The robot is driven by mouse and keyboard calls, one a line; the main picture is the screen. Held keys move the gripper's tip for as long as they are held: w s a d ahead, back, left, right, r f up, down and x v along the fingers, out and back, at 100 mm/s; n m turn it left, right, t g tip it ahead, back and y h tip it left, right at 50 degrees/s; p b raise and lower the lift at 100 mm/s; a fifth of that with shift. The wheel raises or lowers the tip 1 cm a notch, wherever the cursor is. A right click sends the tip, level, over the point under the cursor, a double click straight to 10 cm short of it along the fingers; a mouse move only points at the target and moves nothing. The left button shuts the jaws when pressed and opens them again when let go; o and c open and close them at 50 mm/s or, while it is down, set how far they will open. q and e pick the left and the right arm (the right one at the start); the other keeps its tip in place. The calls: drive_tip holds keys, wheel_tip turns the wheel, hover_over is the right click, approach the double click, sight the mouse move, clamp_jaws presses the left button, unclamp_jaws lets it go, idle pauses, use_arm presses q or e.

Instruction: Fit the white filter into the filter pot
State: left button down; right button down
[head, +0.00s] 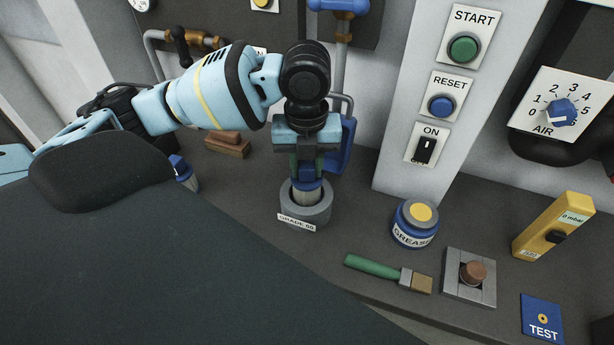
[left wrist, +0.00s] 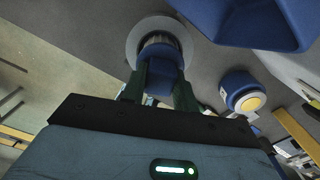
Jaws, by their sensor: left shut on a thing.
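My left gripper (head: 306,168) is shut on the blue cap of a filter (head: 307,193), and its fingers point down. Below the cap, the filter's pale body shows in the mouth of the grey filter pot (head: 318,212), which carries a "GRADE 80" label. The filter looks upright, with its lower end hidden by the pot wall; I cannot tell how deep it sits. In the left wrist view the blue cap (left wrist: 160,56) is between the green fingers, against the pot's ring (left wrist: 135,38). My right gripper is not in view.
Another blue-capped cylinder (head: 186,174) stands at left, partly hidden by my arm. A grease tin (head: 415,224), a green-handled brush (head: 375,267) and a socket block (head: 470,276) are to the right. A blue container (head: 342,145) stands close behind the gripper. Bricks (head: 228,146) lie behind left.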

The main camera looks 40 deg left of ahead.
sight(307, 179)
use_arm(q)
wheel_tip(307, 179, down, 4)
drive_tip(key=shift+r, duration=0.1)
drive_tip(key=shift+f, duration=0.2)
drive_tip(key=c, duration=1.1)
unclamp_jaws()
drive_tip(key=shift+r, duration=0.1)
